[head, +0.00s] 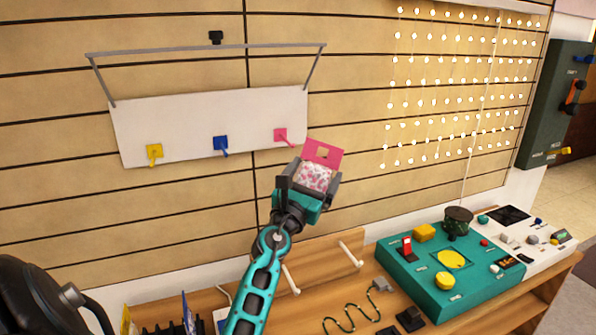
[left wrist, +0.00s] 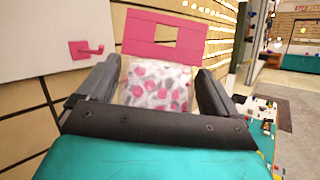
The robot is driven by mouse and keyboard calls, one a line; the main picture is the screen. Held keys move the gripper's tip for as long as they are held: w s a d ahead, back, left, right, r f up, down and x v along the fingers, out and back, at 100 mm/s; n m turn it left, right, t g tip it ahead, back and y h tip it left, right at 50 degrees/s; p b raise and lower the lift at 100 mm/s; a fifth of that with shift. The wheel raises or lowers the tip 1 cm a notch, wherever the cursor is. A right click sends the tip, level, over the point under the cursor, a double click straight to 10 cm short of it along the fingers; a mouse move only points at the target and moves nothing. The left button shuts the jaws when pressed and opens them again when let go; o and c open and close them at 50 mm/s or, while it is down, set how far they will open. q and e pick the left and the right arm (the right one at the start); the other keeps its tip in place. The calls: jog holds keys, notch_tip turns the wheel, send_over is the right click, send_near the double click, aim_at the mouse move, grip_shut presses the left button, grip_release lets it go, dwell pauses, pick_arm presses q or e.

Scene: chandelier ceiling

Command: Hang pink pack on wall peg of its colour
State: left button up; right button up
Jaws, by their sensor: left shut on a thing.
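The pink pack (head: 315,176) has a pink header card with a square hole and a clear bag of pink and white pieces. My left gripper (head: 308,187) is shut on the bag, with the header card above the fingers. The pack also shows in the left wrist view (left wrist: 165,38), between the gripper's jaws (left wrist: 158,92). The pink peg (head: 281,136) is on the right of a white wall board (head: 200,120), just up and left of the pack, apart from it. It also shows in the left wrist view (left wrist: 85,49). My right gripper is not in view.
A blue peg (head: 221,145) and a yellow peg (head: 154,152) are on the same board. A grey bar frame (head: 200,48) juts out above it. Below is a wooden bench with a teal control box (head: 430,280) and a rack with white pegs (head: 335,262).

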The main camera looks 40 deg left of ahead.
aim_at(298, 177)
pick_arm(q)
jog(key=y, duration=0.1)
jog(key=a+n+y, duration=0.1)
jog(key=s+a+p, duration=0.1)
jog(key=shift+a+f+y, duration=0.15)
jog(key=shift+f+y, duration=0.1)
jog(key=shift+y, duration=0.15)
jog(key=shift+s+a+f+n+y, duration=0.15)
jog(key=shift+s+a+n+y, duration=0.15)
jog(key=shift+a+n+y, duration=0.15)
jog(key=w+a+f+b, duration=0.1)
jog(key=w+a+b, duration=0.4)
jog(key=a+b, duration=0.3)
jog(key=shift+a+f, duration=0.25)
jog(key=shift+a, duration=0.5)
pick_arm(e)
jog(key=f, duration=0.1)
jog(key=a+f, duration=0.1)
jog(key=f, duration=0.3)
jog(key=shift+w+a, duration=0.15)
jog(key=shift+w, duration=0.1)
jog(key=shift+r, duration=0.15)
pick_arm(q)
jog(key=o, duration=0.8)
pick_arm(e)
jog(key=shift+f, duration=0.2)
